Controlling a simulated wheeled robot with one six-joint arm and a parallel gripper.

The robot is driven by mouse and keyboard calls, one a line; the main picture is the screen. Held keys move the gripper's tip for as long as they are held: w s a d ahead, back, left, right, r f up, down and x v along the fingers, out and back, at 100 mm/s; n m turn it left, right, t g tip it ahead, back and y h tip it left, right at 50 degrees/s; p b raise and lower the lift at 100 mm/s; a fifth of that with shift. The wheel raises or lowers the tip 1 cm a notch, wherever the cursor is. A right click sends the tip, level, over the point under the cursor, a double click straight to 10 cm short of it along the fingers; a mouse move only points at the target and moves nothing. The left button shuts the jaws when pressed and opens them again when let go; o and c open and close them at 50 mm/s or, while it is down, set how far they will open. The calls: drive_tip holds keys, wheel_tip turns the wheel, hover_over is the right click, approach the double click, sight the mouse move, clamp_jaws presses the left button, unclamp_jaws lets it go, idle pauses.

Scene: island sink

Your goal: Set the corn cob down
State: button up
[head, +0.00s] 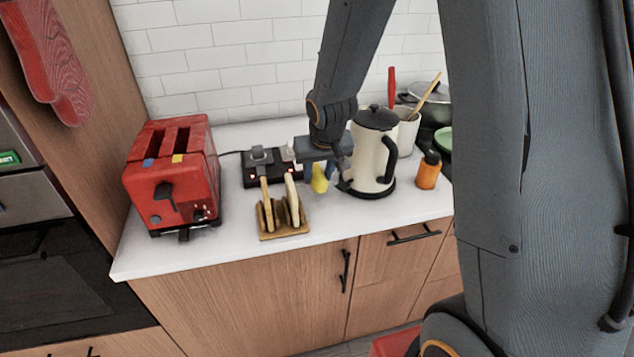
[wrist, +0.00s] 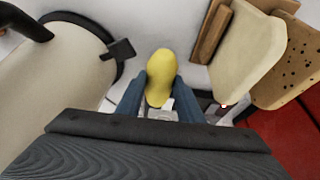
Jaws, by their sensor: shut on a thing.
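The yellow corn cob (wrist: 160,75) is between the two blue fingers of my gripper (wrist: 152,98) in the wrist view. In the head view the corn cob (head: 320,180) shows as a small yellow piece under my gripper (head: 322,172), close above the white counter (head: 335,218). The gripper is shut on it. I cannot tell whether the corn cob touches the counter. Part of the cob is hidden by the fingers.
A cream kettle (head: 370,160) stands close on the right. A wooden toast rack (head: 283,218) with bread slices is close on the left. A red toaster (head: 172,180) stands further left. A power strip (head: 262,168) lies behind. An orange bottle (head: 428,172) is right of the kettle.

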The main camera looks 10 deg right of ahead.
drive_tip(key=shift+f+b, duration=0.8)
drive_tip(key=shift+f, duration=0.7)
drive_tip(key=shift+f, duration=0.15)
drive_tip(key=o, duration=1.2)
drive_tip(key=shift+c, duration=0.2)
